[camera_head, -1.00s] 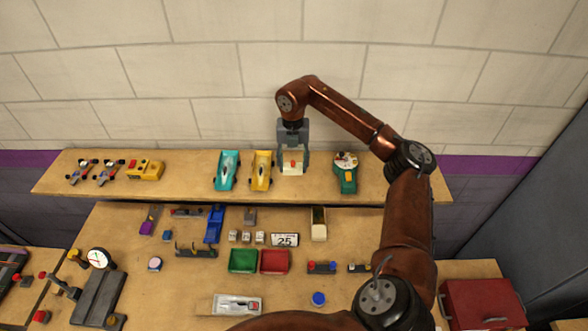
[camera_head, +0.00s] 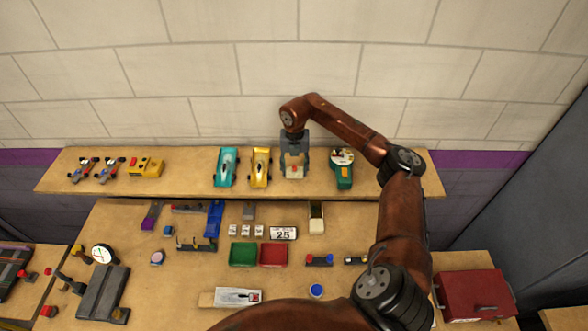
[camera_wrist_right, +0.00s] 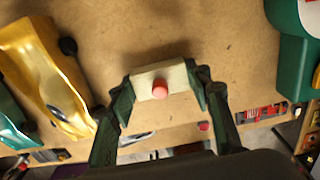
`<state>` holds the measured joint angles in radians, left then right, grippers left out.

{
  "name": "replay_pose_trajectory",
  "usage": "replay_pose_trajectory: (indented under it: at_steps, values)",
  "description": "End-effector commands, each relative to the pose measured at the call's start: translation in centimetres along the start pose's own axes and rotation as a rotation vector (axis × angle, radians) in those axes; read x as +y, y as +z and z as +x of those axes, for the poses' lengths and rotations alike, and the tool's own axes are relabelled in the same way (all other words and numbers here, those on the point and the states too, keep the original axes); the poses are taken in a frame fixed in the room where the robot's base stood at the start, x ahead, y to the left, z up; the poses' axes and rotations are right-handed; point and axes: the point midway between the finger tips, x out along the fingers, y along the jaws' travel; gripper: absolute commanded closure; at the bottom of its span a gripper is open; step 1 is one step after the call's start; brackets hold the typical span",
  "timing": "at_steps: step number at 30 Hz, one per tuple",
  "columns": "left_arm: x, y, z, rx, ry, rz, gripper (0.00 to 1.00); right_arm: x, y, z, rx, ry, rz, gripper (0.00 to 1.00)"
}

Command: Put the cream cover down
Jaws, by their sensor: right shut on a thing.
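The cream cover (camera_head: 294,172) is a small pale block with a red knob on top. In the right wrist view the cover (camera_wrist_right: 180,74) sits between the two dark fingers, with its red knob facing the camera. My right gripper (camera_head: 295,160) is shut on it over the raised back shelf, right of the yellow car. A soft shadow lies on the shelf beside the cover; I cannot tell whether its underside touches the wood. My left gripper is not in view.
On the shelf (camera_head: 400,184), a teal car (camera_head: 226,167) and a yellow car (camera_head: 261,167) stand left of the gripper, and a green device (camera_head: 343,177) stands right. The lower bench holds a green tray (camera_head: 243,254), a red tray (camera_head: 273,255) and many small parts.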

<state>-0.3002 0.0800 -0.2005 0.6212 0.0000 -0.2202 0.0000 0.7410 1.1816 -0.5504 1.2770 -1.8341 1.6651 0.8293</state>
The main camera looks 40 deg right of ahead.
Motion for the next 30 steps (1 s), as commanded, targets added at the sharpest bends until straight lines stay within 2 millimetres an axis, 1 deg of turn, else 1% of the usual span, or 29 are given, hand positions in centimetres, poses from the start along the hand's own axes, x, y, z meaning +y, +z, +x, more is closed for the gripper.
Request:
replay_pose_trajectory:
  at_steps: [2, 3, 9, 10, 17, 20, 21, 25, 30]
  values:
    - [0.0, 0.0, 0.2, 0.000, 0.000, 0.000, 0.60, 0.0, 0.0, 0.3, 0.000, -0.001, 0.000, 0.65]
    - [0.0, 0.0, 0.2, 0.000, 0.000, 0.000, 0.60, 0.0, 0.0, 0.2, 0.000, 0.000, 0.000, 0.52]
    - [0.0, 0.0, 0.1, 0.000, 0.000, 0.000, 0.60, 0.0, 0.0, 0.2, 0.000, 0.000, 0.000, 0.38]
    - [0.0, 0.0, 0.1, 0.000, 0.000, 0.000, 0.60, 0.0, 0.0, 0.2, 0.000, 0.000, 0.000, 0.37]
    - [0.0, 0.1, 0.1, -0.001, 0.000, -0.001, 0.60, 0.0, 0.0, 0.1, 0.000, 0.000, 0.000, 0.37]
    - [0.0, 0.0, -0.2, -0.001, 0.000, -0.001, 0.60, 0.0, 0.0, -0.3, 0.000, 0.000, 0.000, 0.37]
    - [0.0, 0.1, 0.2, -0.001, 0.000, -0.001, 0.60, 0.0, 0.1, -0.6, -0.002, 0.001, 0.000, 0.37]
    - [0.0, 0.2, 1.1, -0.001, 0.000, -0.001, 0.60, 0.0, 0.1, -2.4, -0.004, 0.001, 0.000, 0.37]
    - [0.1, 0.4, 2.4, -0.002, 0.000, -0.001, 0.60, 0.1, 0.1, -6.1, -0.005, 0.002, 0.000, 0.37]
